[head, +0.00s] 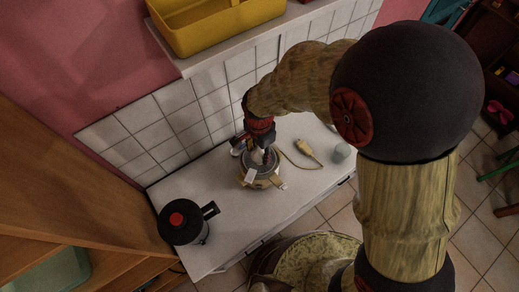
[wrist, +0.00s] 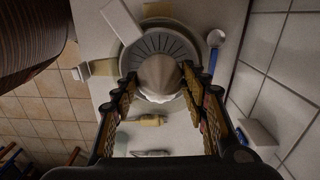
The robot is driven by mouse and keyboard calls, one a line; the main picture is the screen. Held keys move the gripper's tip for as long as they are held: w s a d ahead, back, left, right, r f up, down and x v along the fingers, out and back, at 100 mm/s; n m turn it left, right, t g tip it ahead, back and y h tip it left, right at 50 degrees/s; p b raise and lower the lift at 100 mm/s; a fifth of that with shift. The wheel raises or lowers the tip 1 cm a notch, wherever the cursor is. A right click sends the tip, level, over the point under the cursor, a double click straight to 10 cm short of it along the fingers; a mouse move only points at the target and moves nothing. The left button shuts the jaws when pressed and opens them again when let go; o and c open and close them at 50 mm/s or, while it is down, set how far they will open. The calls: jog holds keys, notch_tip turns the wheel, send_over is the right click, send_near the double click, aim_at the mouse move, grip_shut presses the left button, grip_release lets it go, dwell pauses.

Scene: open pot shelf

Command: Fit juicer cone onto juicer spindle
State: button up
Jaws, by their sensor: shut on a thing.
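The juicer (head: 262,181) stands on the white counter; its grey slotted strainer (wrist: 158,42) shows in the wrist view inside a pale rim. The juicer cone (wrist: 159,76) is a beige dome with a pale scalloped lower edge. My gripper (wrist: 160,88) is shut on the cone, one finger on each side of it. In the head view my gripper (head: 262,151) is over the juicer from above. The spindle is hidden, and I cannot tell whether the cone touches the juicer.
A yellow corded object (head: 306,150) and a grey cup (head: 341,152) are at the right. The tiled wall (head: 180,113) is close behind; a yellow bin (head: 215,25) sits on the ledge above.

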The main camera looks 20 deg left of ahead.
dwell(0.4)
jog(key=shift+f+b, duration=0.75)
jog(key=shift+f, duration=0.4)
jog(key=shift+f+b, duration=0.35)
jog(key=shift+f, duration=0.2)
jog(key=o, duration=1.2)
jog(key=shift+c, duration=0.2)
jog(key=shift+c, duration=1.4)
